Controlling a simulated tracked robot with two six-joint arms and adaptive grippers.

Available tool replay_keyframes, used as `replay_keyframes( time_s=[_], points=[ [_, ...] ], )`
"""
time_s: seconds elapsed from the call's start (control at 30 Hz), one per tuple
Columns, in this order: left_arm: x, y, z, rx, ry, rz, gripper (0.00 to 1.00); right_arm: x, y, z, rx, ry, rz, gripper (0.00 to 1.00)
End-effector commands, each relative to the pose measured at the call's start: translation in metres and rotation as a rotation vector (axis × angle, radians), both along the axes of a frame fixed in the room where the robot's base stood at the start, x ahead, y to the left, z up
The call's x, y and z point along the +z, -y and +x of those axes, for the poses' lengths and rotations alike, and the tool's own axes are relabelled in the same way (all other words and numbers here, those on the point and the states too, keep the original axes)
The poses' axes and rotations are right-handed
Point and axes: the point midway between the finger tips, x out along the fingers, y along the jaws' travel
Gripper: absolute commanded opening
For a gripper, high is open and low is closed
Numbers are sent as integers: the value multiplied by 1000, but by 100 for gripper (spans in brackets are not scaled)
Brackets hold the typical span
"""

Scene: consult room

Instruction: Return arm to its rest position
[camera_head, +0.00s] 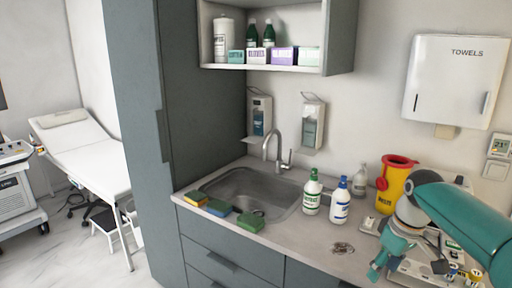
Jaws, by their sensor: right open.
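My right arm comes in from the right edge, a teal link leading to a grey wrist. My right gripper (408,267) is open and points down over the right part of the counter, in front of the yellow bin. One teal finger is at its left and a darker fingertip at its right. I see nothing held between the fingers. Parts of a pale tray or device (410,277) lie behind and under the gripper, partly hidden by it. My left gripper is not in view.
On the counter (290,235) stand a green-capped bottle (312,194), a blue-capped bottle (340,203), a clear bottle (360,180) and a yellow bin (388,194) with a red rim. Sponges (218,208) lie along the front of the sink (255,190). A towel dispenser (455,80) hangs above.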

Motion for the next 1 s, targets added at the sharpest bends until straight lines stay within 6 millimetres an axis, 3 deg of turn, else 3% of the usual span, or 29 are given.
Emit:
replay_keyframes(
  time_s=[0.17,0.33,0.47,0.6,0.7,0.8,0.9,1.0],
  points=[
    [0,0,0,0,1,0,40,-89,-32,7,-28,-28,53,59],
    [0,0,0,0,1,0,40,-196,-75,-13,-106,-55,135,59],
    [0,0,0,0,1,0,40,-270,-108,-53,-198,-86,198,59],
    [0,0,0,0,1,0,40,-334,-139,-117,-324,-127,254,59],
    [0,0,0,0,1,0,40,-362,-156,-167,-419,-155,278,59],
    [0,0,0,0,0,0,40,-376,-165,-209,-503,-174,287,59],
    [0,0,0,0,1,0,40,-382,-169,-238,-560,-185,290,59],
    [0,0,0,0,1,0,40,-383,-170,-252,-587,-188,290,59]
  ],
)
